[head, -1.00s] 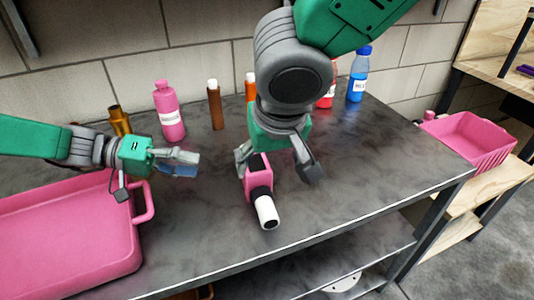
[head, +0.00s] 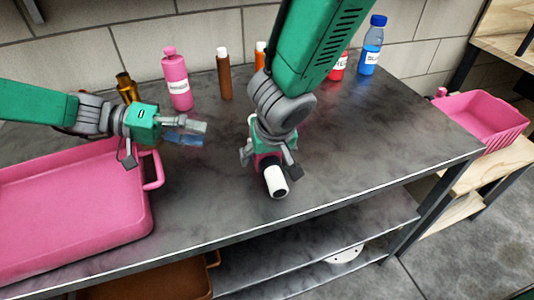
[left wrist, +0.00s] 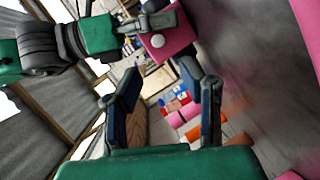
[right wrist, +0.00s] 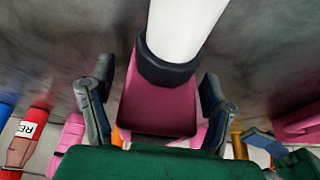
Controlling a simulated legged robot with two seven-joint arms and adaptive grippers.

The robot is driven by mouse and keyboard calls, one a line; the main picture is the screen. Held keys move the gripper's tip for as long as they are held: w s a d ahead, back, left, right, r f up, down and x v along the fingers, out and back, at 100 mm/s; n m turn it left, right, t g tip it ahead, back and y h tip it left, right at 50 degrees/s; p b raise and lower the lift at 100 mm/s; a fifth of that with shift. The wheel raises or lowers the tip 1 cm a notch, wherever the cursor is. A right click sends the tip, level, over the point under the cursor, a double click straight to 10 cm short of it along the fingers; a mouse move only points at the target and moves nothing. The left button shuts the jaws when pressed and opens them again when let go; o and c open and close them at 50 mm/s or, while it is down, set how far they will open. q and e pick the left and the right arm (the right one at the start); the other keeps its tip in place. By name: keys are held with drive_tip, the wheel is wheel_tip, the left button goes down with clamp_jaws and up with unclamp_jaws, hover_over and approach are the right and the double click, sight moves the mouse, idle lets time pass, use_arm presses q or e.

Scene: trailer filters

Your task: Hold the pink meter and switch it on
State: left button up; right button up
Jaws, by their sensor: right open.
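The pink meter (head: 261,158) lies on the grey table, with a black collar and a white cylinder (head: 276,182) toward the front edge. My right gripper (head: 268,160) is open above it, its fingers on either side, and hides much of it. In the right wrist view the meter's pink body (right wrist: 160,108) sits between the spread fingers; contact is unclear. My left gripper (head: 196,132) hovers left of the meter, empty. The left wrist view shows its fingers (left wrist: 165,105) apart and the meter's pink face (left wrist: 168,38) with a round white button beyond them.
A pink tray (head: 140,222) sits at front left, below my left arm. A pink bottle (head: 178,82), brown bottle (head: 224,76) and blue bottle (head: 372,48) stand along the wall. A pink bin (head: 490,120) is at right.

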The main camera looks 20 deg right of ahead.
use_arm(q)
drive_tip(key=shift+a, duration=0.1)
use_arm(e)
drive_tip(key=shift+w+a+f, duration=0.1)
drive_tip(key=shift+c, duration=0.4)
drive_tip(key=c, duration=1.3)
use_arm(q)
clamp_jaws()
use_arm(e)
drive_tip(key=shift+f, duration=0.1)
